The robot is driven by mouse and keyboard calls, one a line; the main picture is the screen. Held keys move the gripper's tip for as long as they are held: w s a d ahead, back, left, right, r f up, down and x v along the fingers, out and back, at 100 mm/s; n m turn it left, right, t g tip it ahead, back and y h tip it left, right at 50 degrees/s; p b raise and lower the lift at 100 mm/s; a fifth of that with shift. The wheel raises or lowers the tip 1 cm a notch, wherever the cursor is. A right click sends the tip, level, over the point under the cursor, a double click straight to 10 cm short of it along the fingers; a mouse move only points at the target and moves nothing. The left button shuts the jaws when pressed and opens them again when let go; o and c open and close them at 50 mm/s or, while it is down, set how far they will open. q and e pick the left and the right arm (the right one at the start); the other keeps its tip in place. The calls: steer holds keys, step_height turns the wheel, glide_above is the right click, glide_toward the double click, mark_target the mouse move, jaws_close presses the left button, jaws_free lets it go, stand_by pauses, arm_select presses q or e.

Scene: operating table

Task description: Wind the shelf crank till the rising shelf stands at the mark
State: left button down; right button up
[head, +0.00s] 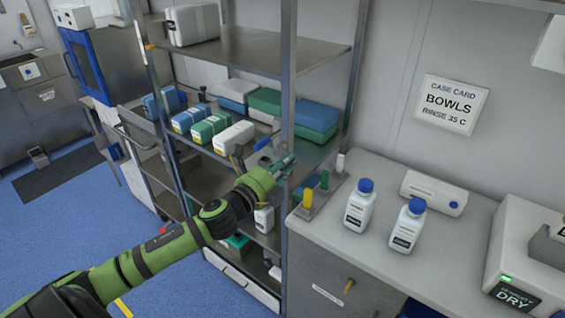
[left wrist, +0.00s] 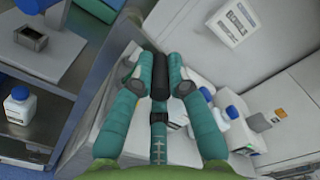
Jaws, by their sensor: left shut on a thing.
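My left gripper (head: 284,166) reaches to the right front post of the metal shelf rack (head: 288,70). In the left wrist view its teal fingers (left wrist: 160,78) are shut around a short black cylindrical handle, the crank's grip (left wrist: 160,88). The crank's arm is hidden behind the fingers in the head view. A middle shelf of the rack carries boxes and stands at about the gripper's height. I cannot tell for certain which shelf is the rising one. No level mark can be made out clearly. My right gripper is not in view.
A white counter (head: 400,260) right of the rack holds two blue-capped bottles (head: 361,206) (head: 408,225), a white box (head: 434,192) and a drying machine (head: 525,260). Yellow (head: 308,198) and green (head: 324,180) upright pieces stand close to the gripper. Blue floor (head: 50,220) is open at left.

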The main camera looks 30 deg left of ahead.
arm_select(q)
steer(key=shift+d+r+n+p, duration=0.15)
steer(key=shift+r+n+p, duration=0.75)
steer(key=shift+n, duration=0.5)
stand_by(0.4)
steer(key=c, duration=1.2)
jaws_free()
steer(key=shift+d, duration=0.1)
steer(key=shift+f, duration=0.1)
steer(key=shift+s, duration=0.25)
steer(key=s, duration=0.7)
steer(key=s+a, duration=0.1)
steer(key=s, duration=0.3)
steer(key=shift+s, duration=0.25)
